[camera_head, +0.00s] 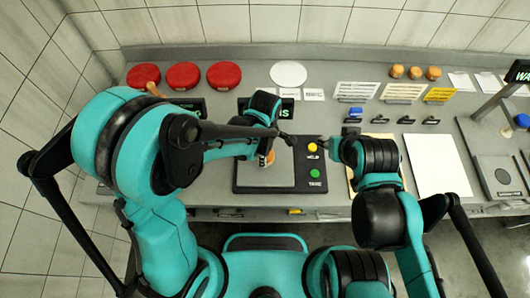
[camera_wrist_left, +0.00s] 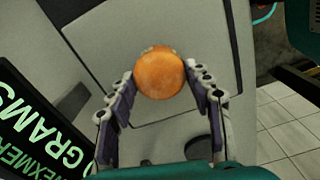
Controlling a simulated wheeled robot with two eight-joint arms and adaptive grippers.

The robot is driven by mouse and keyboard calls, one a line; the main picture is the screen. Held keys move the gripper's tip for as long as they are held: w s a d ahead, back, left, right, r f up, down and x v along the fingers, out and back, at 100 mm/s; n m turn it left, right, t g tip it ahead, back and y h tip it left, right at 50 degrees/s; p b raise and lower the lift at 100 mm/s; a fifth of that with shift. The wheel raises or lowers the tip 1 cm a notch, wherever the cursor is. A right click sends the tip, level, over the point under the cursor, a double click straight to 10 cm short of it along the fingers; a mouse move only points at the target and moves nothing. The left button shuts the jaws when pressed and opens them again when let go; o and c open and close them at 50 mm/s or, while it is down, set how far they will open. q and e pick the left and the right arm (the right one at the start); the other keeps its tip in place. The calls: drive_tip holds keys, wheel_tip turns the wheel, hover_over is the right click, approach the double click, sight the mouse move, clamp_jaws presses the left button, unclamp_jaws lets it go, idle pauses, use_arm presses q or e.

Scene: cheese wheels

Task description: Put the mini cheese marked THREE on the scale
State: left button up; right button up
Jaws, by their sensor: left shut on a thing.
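A small orange mini cheese (camera_wrist_left: 159,75) sits between the two fingers of my left gripper (camera_wrist_left: 162,95) in the left wrist view. The gripper is shut on it; no number shows on the side facing the wrist camera. In the head view the cheese (camera_head: 268,160) is over the grey plate of the scale (camera_head: 247,178), partly hidden by my left arm. I cannot tell whether it touches the plate. The scale's plate (camera_wrist_left: 190,105) fills the background in the wrist view. My right gripper (camera_head: 322,144) is beside the scale's right edge; its finger state is unclear.
The scale has a yellow HELP button (camera_head: 312,147) and a green TARE button (camera_head: 315,173). Red cheese wheels (camera_head: 183,75) stand back left. Several signs and small mini cheeses (camera_head: 414,72) are back right. A white sheet (camera_head: 437,165) lies right of my right arm.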

use_arm(q)
drive_tip(key=shift+f, duration=0.2)
drive_tip(key=o, duration=1.2)
drive_tip(key=shift+r, duration=0.1)
